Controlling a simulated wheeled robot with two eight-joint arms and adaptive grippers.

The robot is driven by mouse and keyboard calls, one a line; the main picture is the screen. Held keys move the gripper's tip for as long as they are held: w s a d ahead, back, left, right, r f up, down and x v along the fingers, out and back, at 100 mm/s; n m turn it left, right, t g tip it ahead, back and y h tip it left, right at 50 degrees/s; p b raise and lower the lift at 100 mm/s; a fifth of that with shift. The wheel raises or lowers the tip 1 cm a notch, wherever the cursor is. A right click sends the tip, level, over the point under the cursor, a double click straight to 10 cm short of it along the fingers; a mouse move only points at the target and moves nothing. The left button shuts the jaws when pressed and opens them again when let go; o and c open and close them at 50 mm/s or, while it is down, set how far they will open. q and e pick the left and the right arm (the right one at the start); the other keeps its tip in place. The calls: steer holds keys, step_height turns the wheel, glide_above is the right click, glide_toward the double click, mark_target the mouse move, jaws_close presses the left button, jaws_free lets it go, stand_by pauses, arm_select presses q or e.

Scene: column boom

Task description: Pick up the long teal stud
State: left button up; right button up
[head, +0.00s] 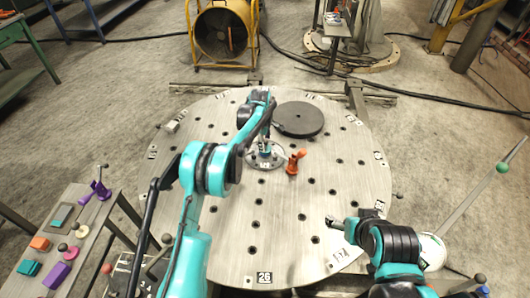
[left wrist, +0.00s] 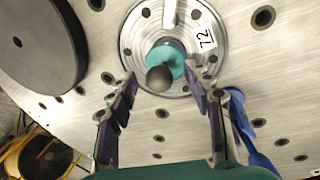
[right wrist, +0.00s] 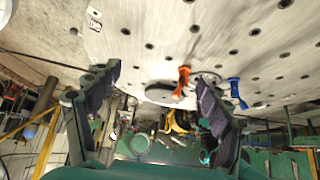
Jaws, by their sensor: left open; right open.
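The teal stud (left wrist: 177,62) stands in a round metal flange (left wrist: 210,20) marked 72, seen nearly end-on in the left wrist view. A dark ball-like knob (left wrist: 159,79) shows at its near end. My left gripper (left wrist: 163,92) is open, its two dark fingers either side of the stud with gaps. In the head view the left gripper (head: 265,130) is above the flange (head: 270,165) on the round plate, and the arm hides part of the stud. My right gripper (right wrist: 160,85) is open and empty, low over the plate's front right.
An orange clamp (head: 294,163) stands just right of the flange. A dark disc (head: 298,118) lies behind it on the holed round plate (head: 340,180). A blue clamp (right wrist: 236,93) shows in the right wrist view. A side table with blocks and a purple clamp (head: 99,190) is at left.

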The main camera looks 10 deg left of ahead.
arm_select(q)
steer(key=shift+w+f, duration=0.2)
steer(key=shift+f, duration=0.55)
steer(key=shift+r, duration=0.15)
steer(key=shift+c, duration=0.9)
jaws_close()
step_height(320, 180, up, 18)
steer(key=p, duration=0.5)
